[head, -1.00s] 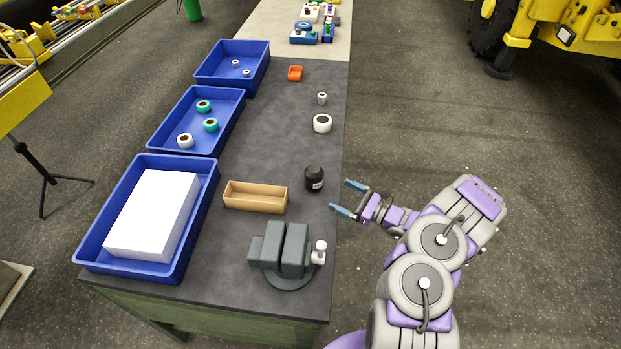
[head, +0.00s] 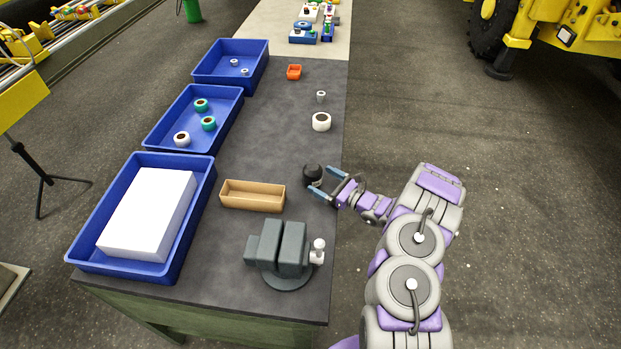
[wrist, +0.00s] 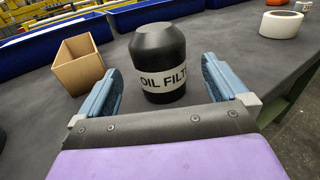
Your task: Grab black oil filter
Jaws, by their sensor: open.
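The black oil filter (head: 312,172) stands upright near the right edge of the dark table in the head view. In the wrist view the oil filter (wrist: 159,62) shows a white band lettered "OIL FILT", the rest of the word being cut off. My gripper (head: 325,184) is open at the filter's near right side, and its blue fingers partly cover it in the head view. In the wrist view my gripper (wrist: 160,85) has one finger on each side of the filter's lower part, with visible gaps. The filter is just ahead of and between the fingertips.
A tan open box (head: 253,196) lies left of the filter, and a grey vise (head: 280,250) stands nearer. White rolls (head: 321,122) are farther back. Blue trays (head: 85,240) line the left side. The table around the filter is clear.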

